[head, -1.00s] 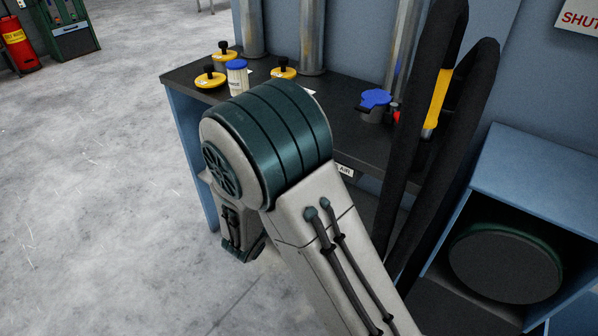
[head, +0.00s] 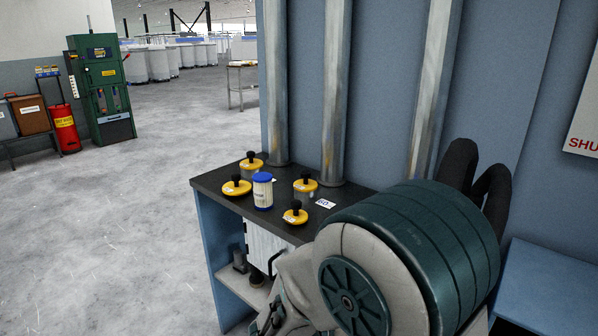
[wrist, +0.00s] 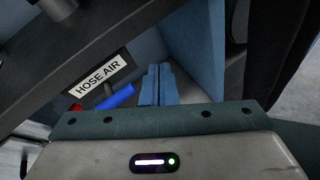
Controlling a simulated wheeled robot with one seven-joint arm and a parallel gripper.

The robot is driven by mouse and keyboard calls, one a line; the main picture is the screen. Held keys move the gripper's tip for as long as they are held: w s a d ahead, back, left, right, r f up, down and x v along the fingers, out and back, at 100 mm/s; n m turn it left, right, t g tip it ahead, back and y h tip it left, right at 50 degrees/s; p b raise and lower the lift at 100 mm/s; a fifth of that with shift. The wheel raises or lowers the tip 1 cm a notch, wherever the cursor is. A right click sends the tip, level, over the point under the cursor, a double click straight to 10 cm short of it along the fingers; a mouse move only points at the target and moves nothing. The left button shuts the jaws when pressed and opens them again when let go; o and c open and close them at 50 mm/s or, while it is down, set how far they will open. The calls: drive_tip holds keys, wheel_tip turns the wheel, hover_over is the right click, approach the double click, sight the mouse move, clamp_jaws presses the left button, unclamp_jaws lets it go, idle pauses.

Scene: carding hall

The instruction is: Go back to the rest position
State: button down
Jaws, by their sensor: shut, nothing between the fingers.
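My gripper (wrist: 158,84) shows in the wrist view with its two blue fingers pressed together and nothing between them. It points toward the blue bench frame, just right of a white "HOSE AIR" label (wrist: 102,74) on the dark bench edge. A bright blue part (wrist: 117,97) lies below the label, left of the fingers; I cannot tell whether they touch. In the head view my arm is folded at the lower right, its big joint in front of the bench's right part. The fingers cannot be made out there.
The dark bench top (head: 212,182) holds several yellow knobbed discs (head: 237,187) and a blue-capped white jar (head: 263,192). Metal pipes (head: 336,90) rise behind it. A blue cabinet (head: 550,285) stands at right.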

drive_tip(key=s+d+r+m+g+y+p, duration=0.55)
drive_tip(key=s+r+m, duration=0.3)
drive_tip(key=m, duration=0.25)
drive_tip(key=s+a+r+m+t+y+p, duration=0.1)
drive_tip(key=s+a+r+m+y+p, duration=0.1)
drive_tip(key=r+m+y+p, duration=0.3)
drive_tip(key=shift+s+a+r+m+t+y, duration=0.35)
drive_tip(key=shift+a+r+m+y, duration=0.35)
drive_tip(key=shift+r+m, duration=1.4)
drive_tip(key=c, duration=2.1)
unclamp_jaws()
drive_tip(key=shift+f, duration=0.2)
drive_tip(key=shift+c, duration=0.2)
